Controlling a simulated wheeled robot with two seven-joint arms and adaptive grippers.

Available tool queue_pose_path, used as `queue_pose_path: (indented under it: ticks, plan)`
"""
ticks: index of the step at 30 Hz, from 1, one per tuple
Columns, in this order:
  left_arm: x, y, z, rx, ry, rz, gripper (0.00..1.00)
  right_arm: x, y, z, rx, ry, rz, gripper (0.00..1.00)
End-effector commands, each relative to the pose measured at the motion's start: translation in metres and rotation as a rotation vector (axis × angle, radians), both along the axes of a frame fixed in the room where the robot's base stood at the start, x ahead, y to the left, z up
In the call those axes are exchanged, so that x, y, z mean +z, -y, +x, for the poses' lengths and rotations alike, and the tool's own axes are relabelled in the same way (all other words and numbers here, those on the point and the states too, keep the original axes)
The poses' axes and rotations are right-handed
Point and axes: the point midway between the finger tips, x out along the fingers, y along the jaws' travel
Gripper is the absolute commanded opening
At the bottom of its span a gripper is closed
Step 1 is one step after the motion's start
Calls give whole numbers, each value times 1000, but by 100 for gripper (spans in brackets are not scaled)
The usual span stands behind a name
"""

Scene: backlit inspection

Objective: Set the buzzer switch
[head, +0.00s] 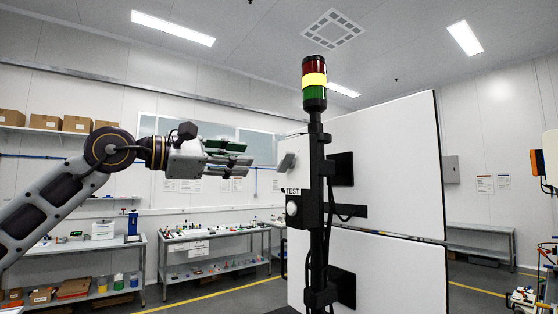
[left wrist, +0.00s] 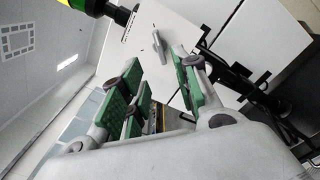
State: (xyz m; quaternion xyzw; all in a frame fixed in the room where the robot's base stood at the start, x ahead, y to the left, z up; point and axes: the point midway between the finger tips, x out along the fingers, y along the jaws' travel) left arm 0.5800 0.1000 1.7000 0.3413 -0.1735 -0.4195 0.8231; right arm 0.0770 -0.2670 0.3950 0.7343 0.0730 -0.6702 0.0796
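The buzzer switch (head: 287,161) is a grey tilted lever on a white box, left of the black signal-tower pole and above a "TEST" label (head: 293,191). In the left wrist view the grey lever (left wrist: 183,56) stands out from the white plate, beyond the fingertips. My left gripper (head: 246,160) points right towards the switch, about level with it, with a gap between. In the left wrist view its green-padded fingers (left wrist: 163,83) are spread with nothing between them. My right gripper is not in view.
The signal tower (head: 314,78) has red, yellow and green sections. A white round part (head: 292,209) sits below the label. Large white panels (head: 390,150) stand behind the pole, with black brackets and cables. Workbenches (head: 200,237) with small items stand far behind.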

Motion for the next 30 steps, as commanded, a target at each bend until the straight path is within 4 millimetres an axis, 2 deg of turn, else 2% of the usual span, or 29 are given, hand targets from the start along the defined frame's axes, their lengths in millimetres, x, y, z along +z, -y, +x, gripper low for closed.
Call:
queue_pose_path:
  ticks: [21,30]
  plan:
    - [3,72,51,-3,-1,-1,31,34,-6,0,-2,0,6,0]
    - [2,90,65,-2,0,-1,31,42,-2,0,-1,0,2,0]
